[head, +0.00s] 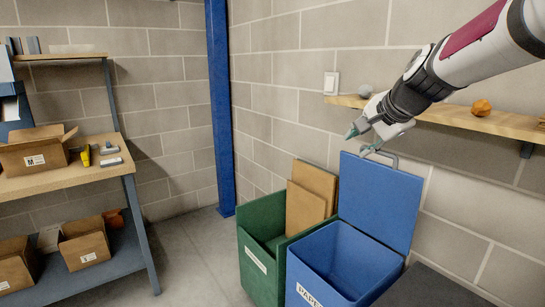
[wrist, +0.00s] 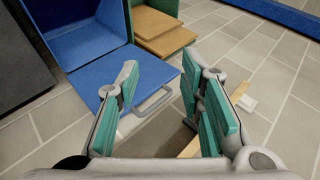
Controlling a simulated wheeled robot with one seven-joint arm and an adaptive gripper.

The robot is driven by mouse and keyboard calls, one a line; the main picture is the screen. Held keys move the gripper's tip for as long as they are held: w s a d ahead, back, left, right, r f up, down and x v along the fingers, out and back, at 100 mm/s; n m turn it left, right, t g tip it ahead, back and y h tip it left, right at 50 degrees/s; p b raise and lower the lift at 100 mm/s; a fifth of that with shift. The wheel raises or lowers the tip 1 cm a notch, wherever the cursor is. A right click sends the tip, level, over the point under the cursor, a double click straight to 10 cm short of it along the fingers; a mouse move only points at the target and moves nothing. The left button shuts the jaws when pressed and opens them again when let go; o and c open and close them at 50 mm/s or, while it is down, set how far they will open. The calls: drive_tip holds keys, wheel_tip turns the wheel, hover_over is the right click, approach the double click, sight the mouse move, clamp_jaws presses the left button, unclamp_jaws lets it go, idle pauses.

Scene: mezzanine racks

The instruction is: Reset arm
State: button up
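My gripper (head: 360,142) is at the end of my arm, which reaches in from the upper right in the head view. It hangs just above the raised lid (head: 380,200) of the blue bin, in front of the wall shelf. In the wrist view my gripper (wrist: 160,72) has its teal-padded fingers spread apart with nothing held between them. The blue lid (wrist: 95,88) and its grey handle (wrist: 155,102) show below and between the fingers. Whether a finger touches the handle is unclear.
The blue bin (head: 296,262), labelled "PAPER", stands open beside a green bin (head: 254,272) holding cardboard (head: 306,198). The wall shelf (head: 480,122) bears an orange lump (head: 481,107) and a grey one (head: 366,90). A workbench (head: 70,180) with boxes is at left. Floor between is clear.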

drive_tip(key=s+a+f+n+g+h, duration=0.1)
drive_tip(key=s+f+n, duration=0.25)
drive_tip(key=s, duration=0.85)
drive_tip(key=s+f+n+g, duration=0.15)
drive_tip(key=s+n, duration=0.25)
drive_tip(key=s, duration=0.7)
drive_tip(key=s+a+f+n+g+h, duration=0.1)
drive_tip(key=s+f+n, duration=0.25)
drive_tip(key=s, duration=0.85)
drive_tip(key=s+r+n+g+p, duration=0.1)
drive_tip(key=s+r+p, duration=0.6)
drive_tip(key=p, duration=0.2)
drive_tip(key=shift+s+d+g+p, duration=0.2)
drive_tip(key=shift+s+g+p, duration=0.15)
drive_tip(key=shift+p, duration=0.05)
drive_tip(key=shift+d, duration=0.1)
